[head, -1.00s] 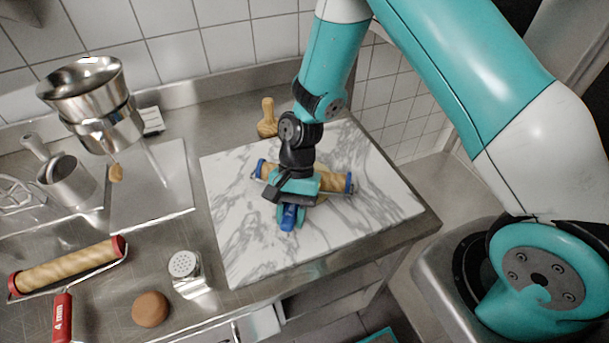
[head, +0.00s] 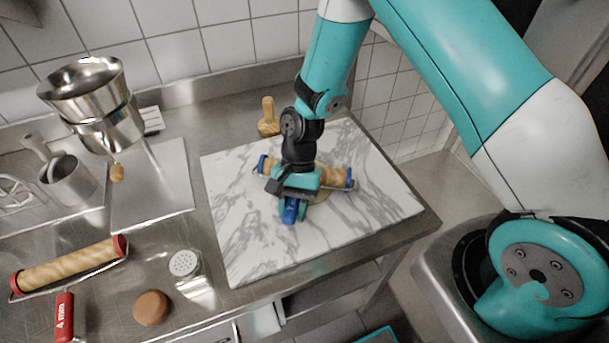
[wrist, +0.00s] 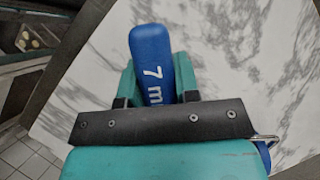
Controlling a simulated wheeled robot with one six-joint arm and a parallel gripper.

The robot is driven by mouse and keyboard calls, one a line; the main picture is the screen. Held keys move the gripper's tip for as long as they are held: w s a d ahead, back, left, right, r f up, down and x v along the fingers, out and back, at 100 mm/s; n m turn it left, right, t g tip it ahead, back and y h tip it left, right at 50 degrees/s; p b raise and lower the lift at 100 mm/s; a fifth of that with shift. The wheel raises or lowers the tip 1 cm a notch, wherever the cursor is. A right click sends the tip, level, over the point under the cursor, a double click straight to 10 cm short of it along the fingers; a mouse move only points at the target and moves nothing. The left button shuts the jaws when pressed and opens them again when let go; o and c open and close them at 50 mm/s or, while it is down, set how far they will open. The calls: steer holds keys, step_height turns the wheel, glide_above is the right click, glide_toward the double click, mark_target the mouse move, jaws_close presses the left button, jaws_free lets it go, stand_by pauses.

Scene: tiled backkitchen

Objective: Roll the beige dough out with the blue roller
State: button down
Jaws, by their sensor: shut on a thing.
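The blue roller (head: 336,178) has a wooden cylinder with blue end caps and a blue handle. My gripper (head: 290,205) is shut on its blue handle, which also shows in the wrist view (wrist: 150,55) with "7 m" readable on it. The roller is over the marble board (head: 240,235). A small part of the beige dough (head: 319,197) shows under the roller beside my gripper; the rest is hidden. I cannot tell how flat the dough is.
A red-capped roller (head: 70,267) lies on the steel counter at the left. A brown dough ball (head: 152,307) and a shaker (head: 185,265) are left of the board. A wooden tool (head: 268,118) stands at the board's back edge. The board's right part is clear.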

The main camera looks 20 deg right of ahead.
steer(key=shift+s+a+f, duration=0.25)
steer(key=shift+s+a, duration=0.25)
steer(key=shift+s, duration=0.3)
steer(key=shift+r, duration=0.1)
step_height(320, 180, up, 8)
steer(key=p, duration=0.7)
steer(key=shift+w, duration=0.1)
